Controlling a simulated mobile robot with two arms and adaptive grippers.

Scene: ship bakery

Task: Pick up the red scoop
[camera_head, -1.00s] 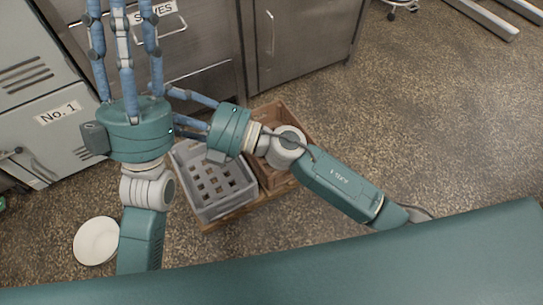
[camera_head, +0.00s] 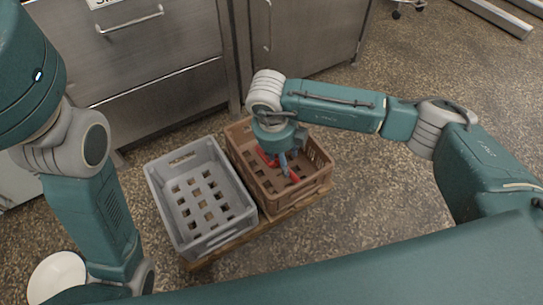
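The red scoop (camera_head: 294,177) lies inside the brown crate; only red parts of it show below and beside my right gripper, and the rest is hidden. My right gripper (camera_head: 283,165) points down into the brown crate (camera_head: 318,184), right at the scoop. Its fingers are mostly hidden under its palm, so I cannot tell whether they are shut on the scoop.
An empty grey crate (camera_head: 160,207) stands left of the brown one, both on a wooden pallet (camera_head: 231,246). Metal cabinets (camera_head: 155,60) stand close behind. A white round object (camera_head: 57,276) is on the floor at lower left. The floor to the right is open.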

